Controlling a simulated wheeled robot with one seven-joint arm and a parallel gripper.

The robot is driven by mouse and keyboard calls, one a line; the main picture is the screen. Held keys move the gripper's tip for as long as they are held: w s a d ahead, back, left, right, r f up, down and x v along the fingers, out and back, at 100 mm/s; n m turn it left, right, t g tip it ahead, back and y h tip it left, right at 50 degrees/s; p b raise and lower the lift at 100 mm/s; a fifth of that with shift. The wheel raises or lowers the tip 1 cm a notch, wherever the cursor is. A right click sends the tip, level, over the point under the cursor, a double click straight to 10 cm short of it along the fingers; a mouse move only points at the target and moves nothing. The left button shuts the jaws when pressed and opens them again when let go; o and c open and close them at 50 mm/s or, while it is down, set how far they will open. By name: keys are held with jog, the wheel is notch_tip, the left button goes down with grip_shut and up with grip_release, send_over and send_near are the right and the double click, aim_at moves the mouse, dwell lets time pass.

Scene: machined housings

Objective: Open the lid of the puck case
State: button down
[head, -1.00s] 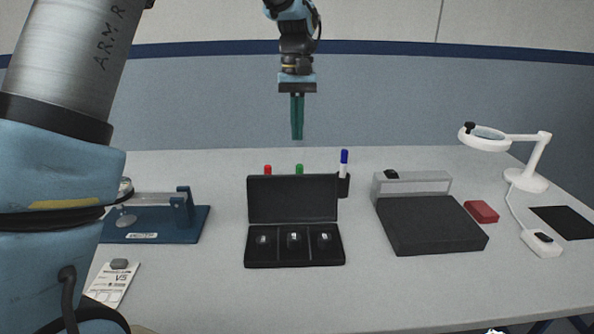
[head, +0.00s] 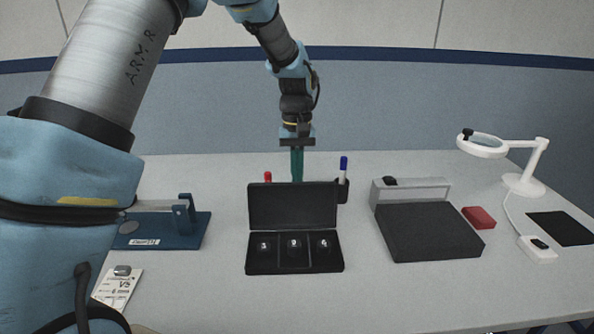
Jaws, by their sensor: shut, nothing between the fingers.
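The black puck case (head: 294,258) stands on the table in the middle of the head view. Its lid (head: 292,206) is raised, standing nearly upright at the back edge. My gripper (head: 297,178), with green fingers, points down just behind the top edge of the lid. Its fingers are shut with nothing between them. The fingertips are close to the lid edge or hidden behind it; I cannot tell whether they touch it.
Behind the lid are a red marker (head: 268,177) and a blue marker (head: 343,166). A dark flat box (head: 430,232) lies right of the case, with a red block (head: 478,217) beyond. A blue fixture (head: 165,230) stands left. A white magnifier lamp (head: 525,183) stands far right.

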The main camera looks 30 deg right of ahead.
jog(key=s+t+b, duration=0.1)
jog(key=s+a+r+t+h+b, duration=0.1)
jog(key=b, duration=0.1)
jog(key=shift+r, duration=0.25)
jog(key=shift+s+a+r, duration=0.3)
jog(key=shift+s+r, duration=0.35)
jog(key=shift+r, duration=0.1)
